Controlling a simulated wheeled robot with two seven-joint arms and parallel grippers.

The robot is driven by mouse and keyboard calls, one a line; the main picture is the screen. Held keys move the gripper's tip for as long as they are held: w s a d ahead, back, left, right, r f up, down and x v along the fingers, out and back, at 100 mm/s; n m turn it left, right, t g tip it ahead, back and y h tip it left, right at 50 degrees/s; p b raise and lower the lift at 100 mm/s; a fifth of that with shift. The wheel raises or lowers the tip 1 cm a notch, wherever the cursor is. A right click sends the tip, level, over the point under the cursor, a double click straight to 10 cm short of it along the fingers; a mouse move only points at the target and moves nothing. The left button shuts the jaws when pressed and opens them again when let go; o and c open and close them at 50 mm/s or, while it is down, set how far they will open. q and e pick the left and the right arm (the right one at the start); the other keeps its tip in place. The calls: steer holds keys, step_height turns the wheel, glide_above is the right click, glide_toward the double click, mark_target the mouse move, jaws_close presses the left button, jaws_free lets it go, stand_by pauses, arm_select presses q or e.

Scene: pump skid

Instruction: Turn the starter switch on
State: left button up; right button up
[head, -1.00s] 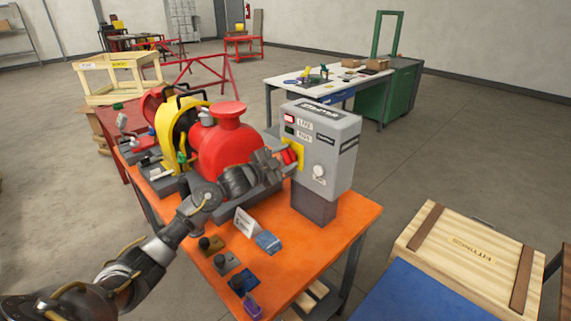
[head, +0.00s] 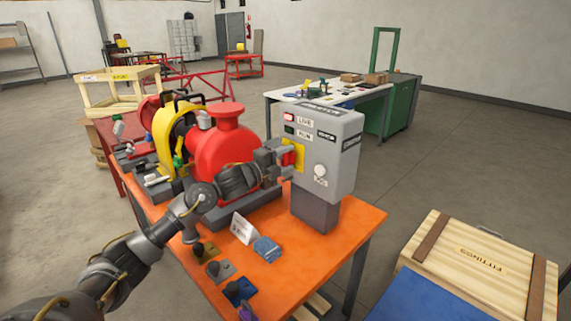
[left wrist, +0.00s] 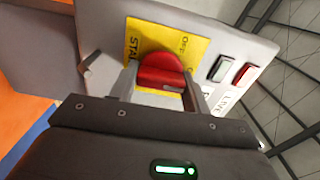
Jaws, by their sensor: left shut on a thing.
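The grey starter box (head: 330,150) stands on a grey foot on the orange table. Its front carries a red rotary starter switch (head: 289,158) on a yellow plate (head: 299,151). The red switch (left wrist: 162,72) fills the middle of the left wrist view, in front of the yellow plate (left wrist: 190,42). My left gripper (head: 284,157) reaches in from the left at the box face. In the left wrist view its fingers (left wrist: 160,92) stand on both sides of the switch handle, shut on it. My right gripper is in neither view.
A red and yellow pump (head: 220,150) stands behind my left arm. A wooden crate (head: 480,262) is at the right. Open floor lies beyond.

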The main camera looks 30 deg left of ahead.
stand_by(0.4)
arm_select(q)
steer(key=o, duration=1)
steer(key=shift+c, duration=0.2)
steer(key=shift+s+a+f, duration=0.15)
steer(key=shift+s+a, duration=0.05)
steer(key=shift+s, duration=0.25)
steer(key=b+v, duration=0.3)
steer(key=v, duration=0.6)
steer(key=shift+s, duration=0.4)
